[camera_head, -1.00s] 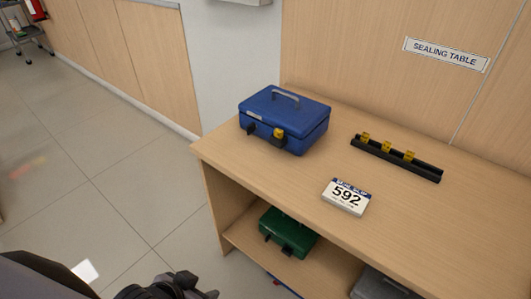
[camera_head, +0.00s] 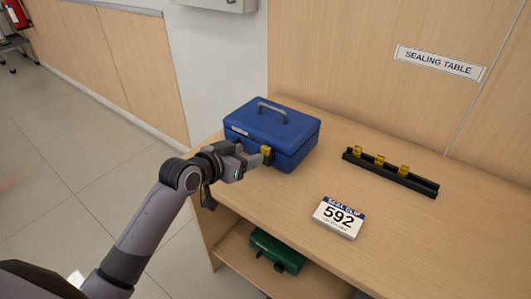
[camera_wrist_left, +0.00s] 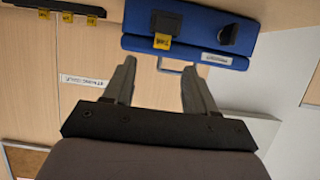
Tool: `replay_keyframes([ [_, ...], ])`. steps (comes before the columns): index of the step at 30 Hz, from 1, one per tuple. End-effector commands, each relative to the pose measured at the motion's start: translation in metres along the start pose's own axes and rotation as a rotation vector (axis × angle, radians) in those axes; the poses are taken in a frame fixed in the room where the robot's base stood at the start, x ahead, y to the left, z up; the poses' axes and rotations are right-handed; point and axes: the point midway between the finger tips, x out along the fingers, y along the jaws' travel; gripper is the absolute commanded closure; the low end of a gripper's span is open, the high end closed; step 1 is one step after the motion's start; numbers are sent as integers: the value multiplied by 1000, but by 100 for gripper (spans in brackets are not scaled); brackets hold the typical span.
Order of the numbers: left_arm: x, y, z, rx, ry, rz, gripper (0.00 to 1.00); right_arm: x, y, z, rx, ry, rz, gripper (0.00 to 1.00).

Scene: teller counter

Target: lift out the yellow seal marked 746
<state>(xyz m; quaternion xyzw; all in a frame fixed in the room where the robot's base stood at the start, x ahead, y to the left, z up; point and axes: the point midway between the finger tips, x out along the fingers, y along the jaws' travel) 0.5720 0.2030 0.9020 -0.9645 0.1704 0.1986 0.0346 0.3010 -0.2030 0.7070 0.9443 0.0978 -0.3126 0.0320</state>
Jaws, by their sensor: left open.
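A blue lockbox (camera_head: 270,125) stands closed on the table, with a yellow seal (camera_head: 266,151) at its front latch. That seal also shows in the left wrist view (camera_wrist_left: 162,41); its marking is too small to read. A black rack (camera_head: 425,187) holds three yellow seals (camera_head: 379,160) upright, their numbers unreadable. In the left wrist view the rack (camera_wrist_left: 60,8) is at the top left. My left gripper (camera_head: 257,161) is open and empty in front of the blue box, close to its seal. The right gripper is out of view.
A white seal slip (camera_head: 340,217) reading 592 lies on the wooden table (camera_head: 400,235). A green box (camera_head: 277,250) sits on the shelf below. A "SEALING TABLE" sign (camera_head: 439,62) is on the back wall. The table between slip and rack is clear.

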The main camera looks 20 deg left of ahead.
Motion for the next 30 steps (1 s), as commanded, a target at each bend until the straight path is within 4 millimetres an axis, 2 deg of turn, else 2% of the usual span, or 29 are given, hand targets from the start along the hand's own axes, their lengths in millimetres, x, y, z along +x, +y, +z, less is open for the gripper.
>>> replay_keyframes([
  [3, 7, -3, -6, 0, 16, -1, 44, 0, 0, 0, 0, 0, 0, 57],
  [13, 29, -2, -3, 0, 13, -1, 44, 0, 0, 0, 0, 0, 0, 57],
  [24, 68, -2, 2, -1, 14, -2, 44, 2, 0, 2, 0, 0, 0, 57],
  [30, 73, -2, 2, 0, 13, -2, 44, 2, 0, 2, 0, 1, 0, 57],
])
